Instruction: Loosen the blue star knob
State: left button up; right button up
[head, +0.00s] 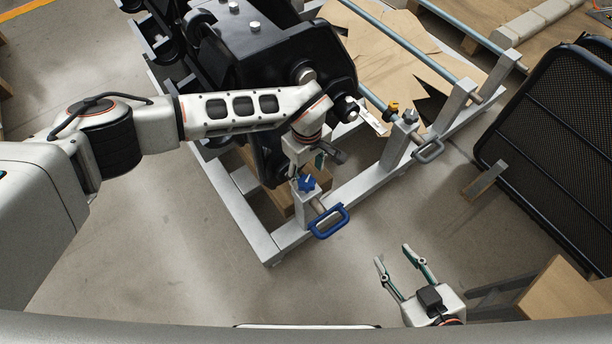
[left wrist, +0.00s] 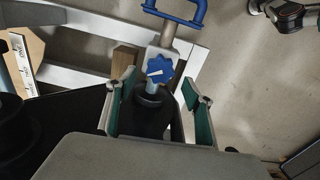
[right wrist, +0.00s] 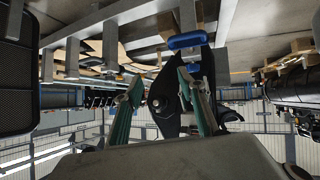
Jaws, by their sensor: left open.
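The blue star knob (head: 306,184) sits on top of a grey post at the near end of the light metal frame. In the left wrist view the knob (left wrist: 160,69) shows a white pointer mark and lies ahead of the fingers, roughly between them. My left gripper (head: 306,166) is just behind and above the knob, partly hidden by its own wrist; in its wrist view the fingers (left wrist: 155,105) are spread and empty. My right gripper (head: 398,255) is open and empty over the floor, right of the frame's near corner. A blue handle (head: 328,222) sticks out beside the knob's post.
A second post with a grey knob (head: 411,116), a yellow piece (head: 392,108) and a grey handle (head: 429,149) stands farther along the frame. A large black coupler (head: 300,75) fills the back. A black mesh panel (head: 550,140) stands at right.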

aim_at(307, 181)
pick_arm(q)
notch_tip(307, 181, down, 4)
jog(key=shift+s+b, duration=0.15)
jog(key=shift+b, duration=0.3)
jog(key=shift+f, duration=0.15)
jog(key=c, duration=1.1)
pick_arm(e)
jog(key=shift+w+a+r, duration=0.3)
jog(key=shift+a, duration=0.15)
jog(key=shift+w+a+r, duration=0.25)
jog(key=shift+a, duration=0.2)
